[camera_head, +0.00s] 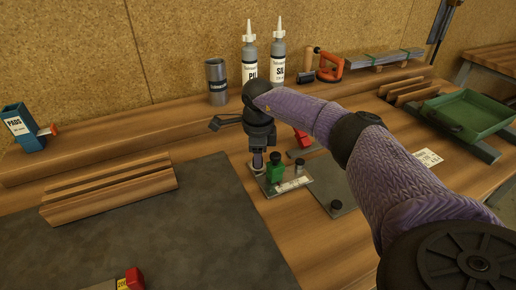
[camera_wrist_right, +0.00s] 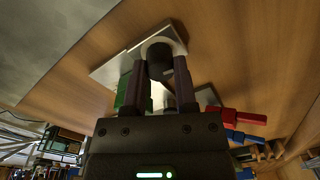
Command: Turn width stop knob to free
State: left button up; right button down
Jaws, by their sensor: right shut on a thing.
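My right gripper (camera_head: 257,163) comes down from above onto the left end of a small metal plate (camera_head: 296,184). In the right wrist view its two fingers (camera_wrist_right: 162,65) are shut on a dark round knob (camera_wrist_right: 160,47), which sits in a pale ring on the plate. I take this for the width stop knob; its pointer and any markings are hidden. A green block (camera_head: 275,172) and a small dark-capped post (camera_head: 299,166) stand on the same plate, right of the gripper. My left gripper is in neither view.
A grooved wooden block (camera_head: 110,190) lies left on the dark mat (camera_head: 190,235). Two bottles (camera_head: 249,72) and a grey can (camera_head: 216,84) stand behind. A red clamp-like part (camera_head: 302,139) is just right of my gripper. A green tray (camera_head: 470,112) sits far right.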

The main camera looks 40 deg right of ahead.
jog(key=shift+n, duration=1.1)
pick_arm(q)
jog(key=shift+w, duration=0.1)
pick_arm(e)
jog(key=shift+c, duration=2)
grip_release()
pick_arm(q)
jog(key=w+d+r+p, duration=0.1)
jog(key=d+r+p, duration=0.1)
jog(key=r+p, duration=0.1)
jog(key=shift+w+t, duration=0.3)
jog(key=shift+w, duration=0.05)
pick_arm(e)
notch_tip(320, 180, up, 10)
jog(key=shift+s, duration=0.15)
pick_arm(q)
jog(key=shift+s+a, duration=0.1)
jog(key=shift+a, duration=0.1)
pick_arm(e)
jog(key=shift+a, duration=0.1)
